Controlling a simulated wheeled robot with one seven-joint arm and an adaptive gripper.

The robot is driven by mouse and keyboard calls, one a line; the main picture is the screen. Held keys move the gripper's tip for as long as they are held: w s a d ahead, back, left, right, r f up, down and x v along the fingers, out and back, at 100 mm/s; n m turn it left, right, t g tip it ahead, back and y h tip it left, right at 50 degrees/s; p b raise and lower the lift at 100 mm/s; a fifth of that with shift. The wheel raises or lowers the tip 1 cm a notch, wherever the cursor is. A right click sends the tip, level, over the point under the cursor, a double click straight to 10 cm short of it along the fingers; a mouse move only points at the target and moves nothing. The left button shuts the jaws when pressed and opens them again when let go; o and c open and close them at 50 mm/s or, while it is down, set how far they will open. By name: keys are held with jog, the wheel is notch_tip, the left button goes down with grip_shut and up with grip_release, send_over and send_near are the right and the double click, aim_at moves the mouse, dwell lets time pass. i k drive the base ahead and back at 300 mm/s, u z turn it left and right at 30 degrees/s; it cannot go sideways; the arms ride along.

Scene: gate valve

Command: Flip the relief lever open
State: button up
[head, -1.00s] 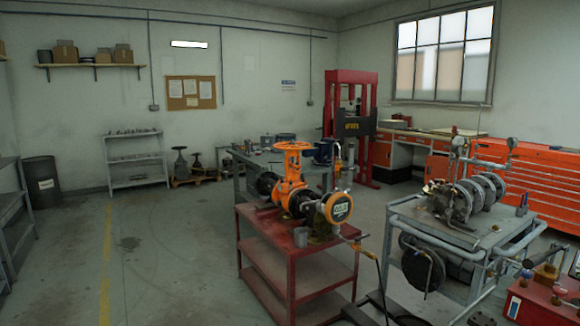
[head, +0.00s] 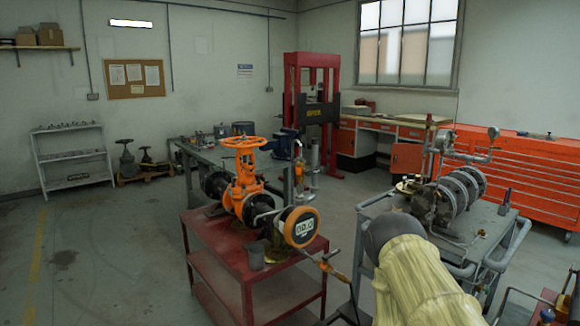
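An orange gate valve (head: 244,178) with an orange handwheel (head: 243,142) stands on the red cart (head: 224,253), between dark flanges. Small upright fittings (head: 299,172) with some orange stand behind the gauge. A thin handle-like part with a hose (head: 332,269) sticks out low to the right of the gauge. I cannot tell which of these parts is the relief lever or how it is set. My cream-covered arm rises at the lower right, right of the cart. My gripper cannot be made out.
A grey cart (head: 466,241) with a flanged pump (head: 452,199) stands close on the right. A grey bench (head: 200,150) is behind the valve, with a red press (head: 311,108) beyond. Floor is open on the left.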

aim_at(314, 172)
jog(key=z, duration=0.1)
jog(key=i, duration=1)
jog(key=z, duration=0.25)
jog(key=k, duration=0.6)
jog(key=u, duration=0.55)
jog(key=i, duration=1.35)
jog(key=z, duration=0.85)
